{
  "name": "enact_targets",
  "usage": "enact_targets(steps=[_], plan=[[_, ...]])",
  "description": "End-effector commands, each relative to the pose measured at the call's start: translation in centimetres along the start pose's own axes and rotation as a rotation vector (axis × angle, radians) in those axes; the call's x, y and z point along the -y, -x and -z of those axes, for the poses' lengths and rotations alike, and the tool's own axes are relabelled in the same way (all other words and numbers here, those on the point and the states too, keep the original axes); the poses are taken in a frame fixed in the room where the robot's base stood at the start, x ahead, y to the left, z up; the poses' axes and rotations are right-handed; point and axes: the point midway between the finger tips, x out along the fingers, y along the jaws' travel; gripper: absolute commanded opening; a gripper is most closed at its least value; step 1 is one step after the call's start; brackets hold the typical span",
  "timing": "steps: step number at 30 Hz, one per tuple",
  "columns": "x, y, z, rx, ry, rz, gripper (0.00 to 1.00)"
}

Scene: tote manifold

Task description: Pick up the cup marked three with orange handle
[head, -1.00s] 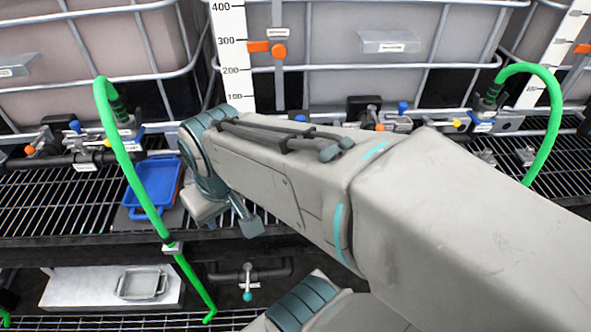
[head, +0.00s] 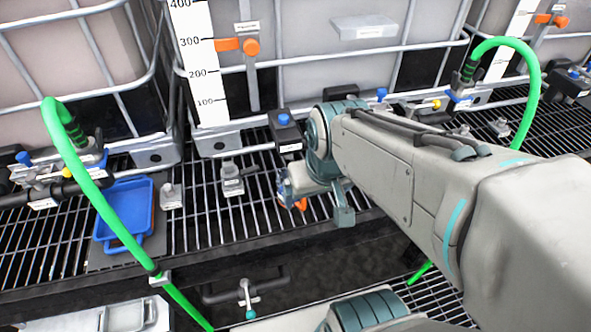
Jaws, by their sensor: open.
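My gripper (head: 336,204) is over the wire shelf in the middle of the head view, pointing down, with one dark finger clearly visible. Its other finger is hard to make out. A small orange part (head: 300,204) with some blue and white beside it shows just left of the gripper, at shelf level. My wrist hides most of it, so I cannot tell whether it is the cup's orange handle. No marking "three" is readable anywhere. I see nothing held in the gripper.
A blue tray (head: 125,212) lies on the wire shelf (head: 205,205) at left. Green hoses (head: 98,198) arch in front on both sides. Large caged tanks (head: 310,50) with valves stand behind. A small grey fitting (head: 232,180) stands on the shelf left of my gripper.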

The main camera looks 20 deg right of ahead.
Motion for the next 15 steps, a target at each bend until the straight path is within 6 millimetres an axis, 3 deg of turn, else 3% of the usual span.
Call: enact_targets(steps=[1, 6, 12, 15], plan=[[0.0, -3.7, -0.3, 0.0, 0.0, 0.002, 0.88], [-0.1, -12.0, 0.3, -0.035, -0.004, 0.009, 0.88], [-0.5, -19.7, 0.8, -0.077, -0.015, 0.012, 0.88], [-0.7, -22.0, 1.0, -0.092, -0.017, 0.012, 0.88]])
